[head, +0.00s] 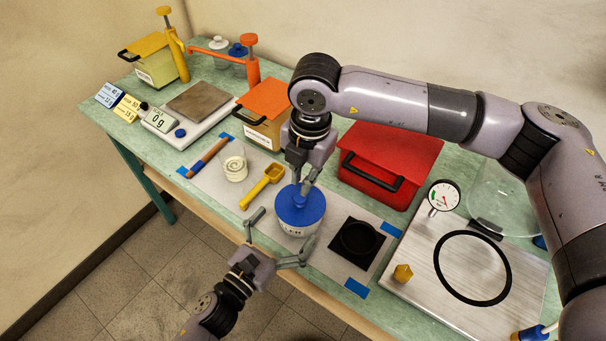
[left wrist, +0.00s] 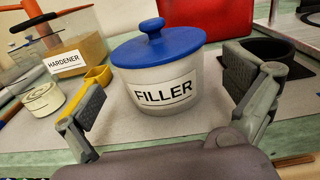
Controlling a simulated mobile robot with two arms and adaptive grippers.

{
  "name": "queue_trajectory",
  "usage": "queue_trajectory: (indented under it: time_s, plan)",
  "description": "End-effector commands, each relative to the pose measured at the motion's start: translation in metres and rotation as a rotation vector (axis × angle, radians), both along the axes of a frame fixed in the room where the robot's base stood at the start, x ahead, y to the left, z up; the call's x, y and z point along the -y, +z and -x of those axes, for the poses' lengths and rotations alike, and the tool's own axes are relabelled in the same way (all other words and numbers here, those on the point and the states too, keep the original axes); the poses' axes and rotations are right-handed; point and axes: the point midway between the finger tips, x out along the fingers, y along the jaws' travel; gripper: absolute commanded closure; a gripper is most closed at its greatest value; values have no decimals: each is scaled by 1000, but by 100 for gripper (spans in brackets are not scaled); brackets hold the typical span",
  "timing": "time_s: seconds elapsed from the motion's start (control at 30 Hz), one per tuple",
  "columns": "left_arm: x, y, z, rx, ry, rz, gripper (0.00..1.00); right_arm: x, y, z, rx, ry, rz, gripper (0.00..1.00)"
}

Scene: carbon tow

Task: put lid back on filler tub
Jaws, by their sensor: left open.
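The white filler tub (head: 297,230) stands on the grey mat, its FILLER label facing the left wrist camera (left wrist: 165,95). The blue lid (head: 290,212) with its round knob sits on the tub's top and looks level in the left wrist view (left wrist: 165,52). My left gripper (head: 278,238) is open in front of the tub, one finger to each side; its fingers also frame the tub in the left wrist view (left wrist: 165,105). My right gripper (head: 303,180) points down just above the knob. No right finger shows on the knob in the left wrist view; its jaw opening is unclear.
A red box (head: 400,150) stands behind. A metal plate (head: 420,285) with a gauge is at right.

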Motion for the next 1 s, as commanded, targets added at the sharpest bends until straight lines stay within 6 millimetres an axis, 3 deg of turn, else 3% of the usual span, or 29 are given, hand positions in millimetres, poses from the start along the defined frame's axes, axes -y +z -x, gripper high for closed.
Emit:
queue_trajectory:
  time_s: [0.2, 0.4, 1.0]
  plan:
    - [-24, -1, 34, -3, 2, -1, 0, 0, 0, 0, 0, 0, 0, 87]
    - [-34, 0, 49, 0, 0, 0, 0, 0, 0, 0, 0, 0, 0, 87]
    - [-36, -5, 51, 1, 0, 0, 0, 0, -5, 0, 0, 0, 0, 87]
